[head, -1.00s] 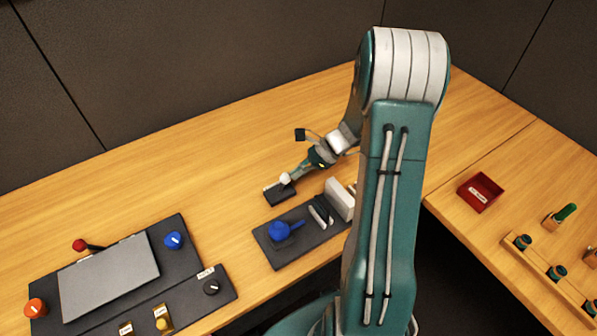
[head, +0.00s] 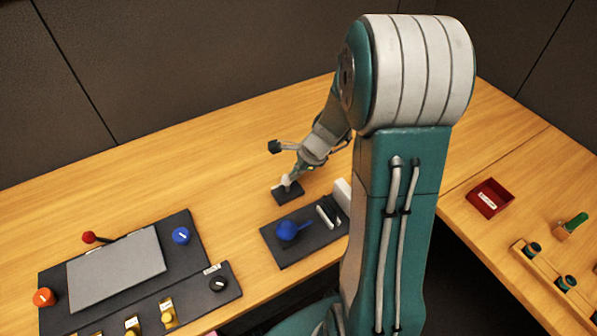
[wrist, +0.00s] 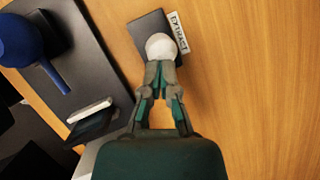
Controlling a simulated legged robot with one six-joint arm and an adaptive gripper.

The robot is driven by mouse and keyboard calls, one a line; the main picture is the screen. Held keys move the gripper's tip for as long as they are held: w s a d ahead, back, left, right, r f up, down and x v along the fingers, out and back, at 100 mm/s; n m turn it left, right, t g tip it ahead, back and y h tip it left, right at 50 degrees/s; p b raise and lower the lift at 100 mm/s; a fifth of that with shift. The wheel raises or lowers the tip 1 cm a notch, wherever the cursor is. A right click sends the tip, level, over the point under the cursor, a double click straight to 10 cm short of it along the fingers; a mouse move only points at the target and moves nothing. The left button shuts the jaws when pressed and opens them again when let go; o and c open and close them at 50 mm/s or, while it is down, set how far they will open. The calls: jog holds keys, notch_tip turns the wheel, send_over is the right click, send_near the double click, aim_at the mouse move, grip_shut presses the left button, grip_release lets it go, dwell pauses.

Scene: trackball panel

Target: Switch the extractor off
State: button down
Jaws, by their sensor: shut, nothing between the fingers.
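The extractor control is a small dark plate with a white knob or lever tip (wrist: 161,46) and a label reading "EXTRACT" (wrist: 179,32) beside it in the wrist view. In the head view its dark base (head: 289,194) lies on the wooden table, left of my arm. My gripper (wrist: 160,70) is shut and empty, with its fingertips right at the white tip in the wrist view. I cannot tell whether they touch. In the head view my gripper (head: 292,178) hangs over the plate and partly hides it.
A dark panel with a blue valve-like handle (head: 288,230) stands just in front of the extractor plate. A larger panel with a grey lid (head: 116,268), knobs and a red-tipped lever (head: 88,237) is at left. A red tray (head: 490,198) is at right. Table behind the plate is clear.

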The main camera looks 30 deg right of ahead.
jog(key=shift+a, duration=1.25)
jog(key=shift+d+r, duration=0.25)
jog(key=v, duration=1.2)
jog(key=shift+s+d, duration=0.45)
jog(key=shift+a, duration=0.1)
